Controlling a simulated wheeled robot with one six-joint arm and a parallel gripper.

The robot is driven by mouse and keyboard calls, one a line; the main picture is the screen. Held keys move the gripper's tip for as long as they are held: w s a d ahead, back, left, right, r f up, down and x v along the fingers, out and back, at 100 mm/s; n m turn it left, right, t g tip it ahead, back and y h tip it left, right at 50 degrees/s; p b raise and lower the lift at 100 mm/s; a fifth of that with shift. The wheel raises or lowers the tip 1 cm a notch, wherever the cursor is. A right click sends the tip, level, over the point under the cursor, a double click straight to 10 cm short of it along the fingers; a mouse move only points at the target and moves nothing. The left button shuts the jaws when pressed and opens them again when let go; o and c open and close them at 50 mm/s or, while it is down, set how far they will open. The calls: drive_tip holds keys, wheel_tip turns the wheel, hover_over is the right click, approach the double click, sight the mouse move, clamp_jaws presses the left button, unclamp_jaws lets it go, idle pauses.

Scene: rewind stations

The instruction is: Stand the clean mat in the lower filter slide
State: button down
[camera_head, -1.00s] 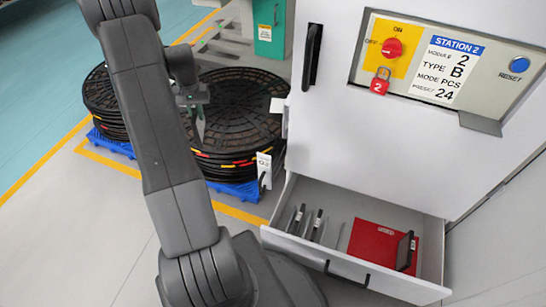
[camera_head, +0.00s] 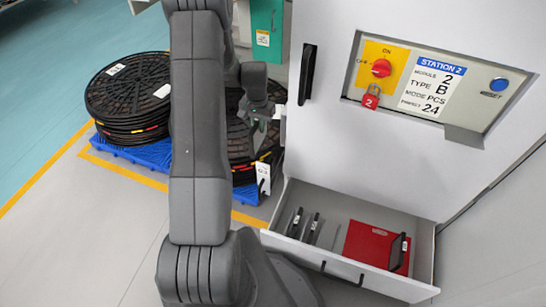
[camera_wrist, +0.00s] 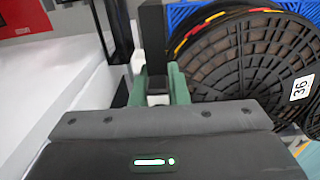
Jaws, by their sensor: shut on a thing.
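My gripper (camera_head: 258,122) is beside the cabinet's left edge, in front of the right reel stack, well above the floor. In the wrist view its green fingers (camera_wrist: 160,88) are closed on a dark upright piece (camera_wrist: 152,38) with a pale grey part between the fingertips. I cannot tell from its visible part whether this is the clean mat. The cabinet's low drawer (camera_head: 345,269) is pulled out. No filter slide is clearly identifiable.
The station 2 cabinet (camera_head: 390,165) has a control panel and a black door handle (camera_head: 307,74). Stacks of black reels (camera_head: 126,95) stand on blue pallets (camera_head: 150,151) at the left. The open drawer juts over the floor.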

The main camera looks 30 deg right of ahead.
drive_tip(key=s, duration=0.8)
drive_tip(key=shift+s+d+f+b, duration=0.1)
drive_tip(key=shift+s+f+b, duration=0.15)
drive_tip(key=shift+f, duration=0.9)
drive_tip(key=shift+s+d+f+b, duration=0.15)
drive_tip(key=shift+f+b, duration=0.25)
drive_tip(key=shift+f, duration=0.8)
drive_tip(key=shift+s+a+f+b, duration=0.1)
drive_tip(key=shift+s+f+b, duration=0.2)
drive_tip(key=shift+f, duration=0.85)
drive_tip(key=shift+f, duration=0.2)
drive_tip(key=c, duration=1.4)
unclamp_jaws()
drive_tip(key=shift+d+r, duration=0.1)
drive_tip(key=shift+r, duration=0.05)
wheel_tip(320, 180, up, 12)
drive_tip(key=p, duration=0.2)
